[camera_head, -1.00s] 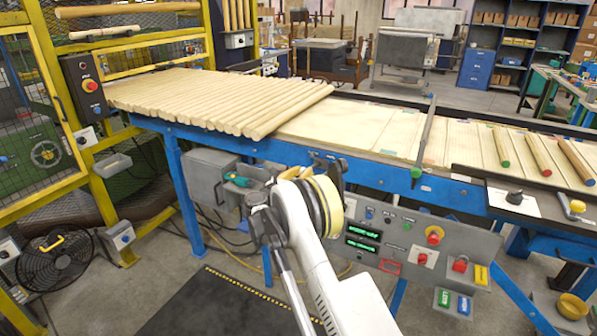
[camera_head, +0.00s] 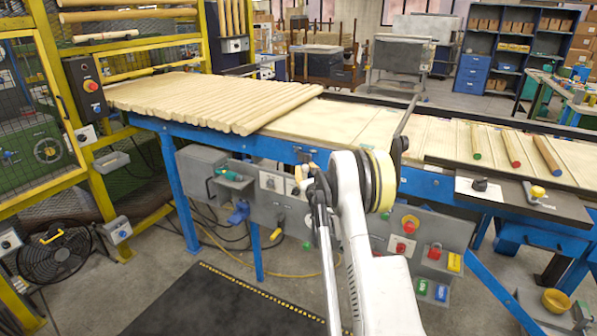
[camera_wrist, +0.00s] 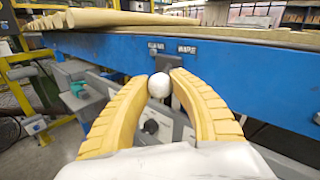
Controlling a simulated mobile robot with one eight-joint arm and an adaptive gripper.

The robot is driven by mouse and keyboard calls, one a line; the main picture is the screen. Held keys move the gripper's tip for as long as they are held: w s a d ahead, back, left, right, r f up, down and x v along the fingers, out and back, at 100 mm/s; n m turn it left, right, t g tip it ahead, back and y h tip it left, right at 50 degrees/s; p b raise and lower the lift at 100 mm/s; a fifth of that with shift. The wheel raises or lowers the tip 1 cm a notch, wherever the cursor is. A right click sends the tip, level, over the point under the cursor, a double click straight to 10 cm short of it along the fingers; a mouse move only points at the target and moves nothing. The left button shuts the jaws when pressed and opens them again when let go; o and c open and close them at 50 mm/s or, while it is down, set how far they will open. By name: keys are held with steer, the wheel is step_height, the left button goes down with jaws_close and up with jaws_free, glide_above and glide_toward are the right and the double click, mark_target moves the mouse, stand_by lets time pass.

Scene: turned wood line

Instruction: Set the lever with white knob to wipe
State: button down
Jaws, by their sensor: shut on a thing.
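The white knob (camera_wrist: 158,86) of the lever sits between the yellow fingertips of my gripper (camera_wrist: 161,83) in the wrist view. The fingers are closed in on it from both sides. The knob is nearer below the left label than the right one. Most of the lever shaft is hidden. In the head view my arm hides much of the gripper.
A grey control panel with a black knob (camera_wrist: 151,127) is just below the fingers. Wooden dowels (camera_head: 215,98) lie on the conveyor above the rail. A black mat (camera_head: 220,305) lies on the floor. A fan (camera_head: 55,253) stands at left.

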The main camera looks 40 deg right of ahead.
steer(key=shift+s+d+n+y, duration=0.15)
steer(key=shift+d+n+y, duration=0.15)
steer(key=shift+y, duration=0.2)
steer(key=shift+t, duration=0.3)
steer(key=c, duration=1.1)
jaws_free()
steer(key=v, duration=1.2)
steer(key=shift+s+d+r, duration=0.1)
